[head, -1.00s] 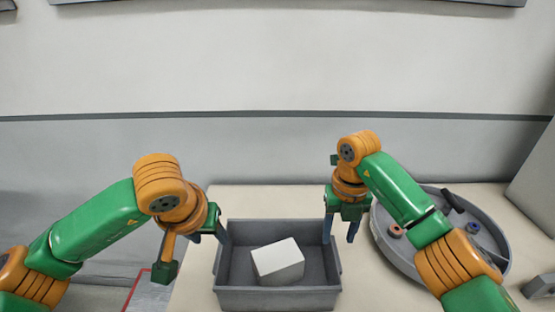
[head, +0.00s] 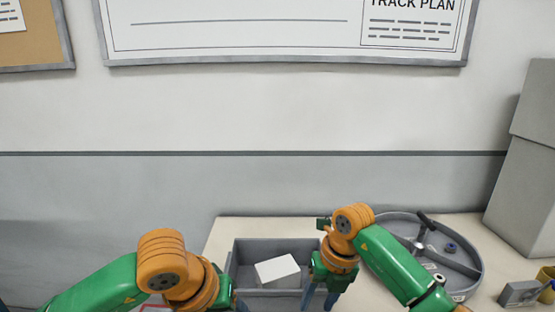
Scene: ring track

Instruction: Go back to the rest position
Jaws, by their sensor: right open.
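My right gripper (head: 320,296) is open and empty, with its blue-grey fingers pointing down at the right front of a grey crate. My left gripper (head: 232,303) is at the crate's left front, and its fingertips are cut off or hidden at the bottom edge. The crate (head: 275,246) stands on the table, its front hidden below the picture. A white block (head: 277,270) lies tilted inside it, apart from my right gripper.
A round grey tray (head: 474,277) with dividers and a blue ring (head: 450,247) stands to the right, partly behind my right arm. A small grey device (head: 519,293) and a yellow item (head: 546,285) lie at far right. A large grey box (head: 525,175) stands behind them.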

